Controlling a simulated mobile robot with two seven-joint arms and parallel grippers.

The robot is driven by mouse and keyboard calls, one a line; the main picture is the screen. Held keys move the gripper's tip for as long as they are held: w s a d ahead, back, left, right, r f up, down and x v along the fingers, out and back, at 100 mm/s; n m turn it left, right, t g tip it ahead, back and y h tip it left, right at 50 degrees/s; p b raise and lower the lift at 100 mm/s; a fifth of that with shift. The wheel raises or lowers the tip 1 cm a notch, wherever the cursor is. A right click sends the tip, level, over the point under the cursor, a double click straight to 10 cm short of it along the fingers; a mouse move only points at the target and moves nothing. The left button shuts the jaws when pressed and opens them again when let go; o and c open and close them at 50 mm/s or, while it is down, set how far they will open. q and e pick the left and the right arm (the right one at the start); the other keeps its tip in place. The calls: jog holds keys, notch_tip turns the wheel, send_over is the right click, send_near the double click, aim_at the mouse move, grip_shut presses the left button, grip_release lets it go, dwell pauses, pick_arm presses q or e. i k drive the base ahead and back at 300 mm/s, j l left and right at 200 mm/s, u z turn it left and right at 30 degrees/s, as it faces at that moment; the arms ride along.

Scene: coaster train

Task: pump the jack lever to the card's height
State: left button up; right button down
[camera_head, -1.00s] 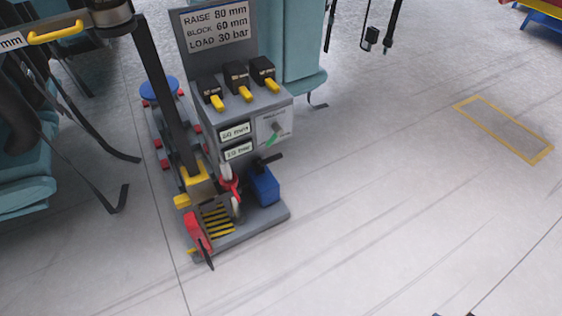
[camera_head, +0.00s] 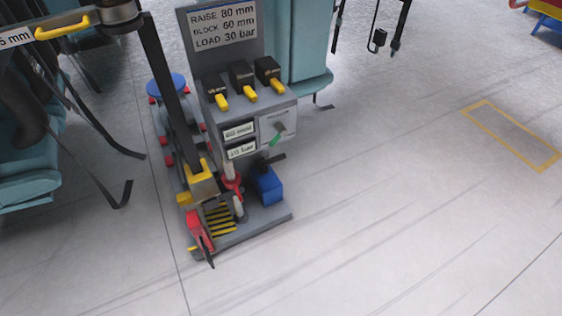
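The card (camera_head: 224,24) stands at the top of a grey jack station (camera_head: 263,225) and reads RAISE 80 mm, BLOCK 60 mm, LOAD 30 bar. A long dark bar (camera_head: 168,85) slants down to a yellow-sided socket (camera_head: 200,180). A short dark handle (camera_head: 270,160) shows above a blue box (camera_head: 268,186). I cannot tell which of these is the jack lever. Two small readouts (camera_head: 239,130) on the panel are too blurred to read surely. Neither of my grippers is in view.
Three black switches with yellow levers (camera_head: 250,95) sit on the station's top. A red piece with a dark tip (camera_head: 200,235) is at its front. Teal seats (camera_head: 30,190) and hanging straps are at left.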

aim_at(279, 157)
jog(key=l+z, duration=0.45)
jog(key=i+l+z, duration=0.15)
jog(key=l+z, duration=0.3)
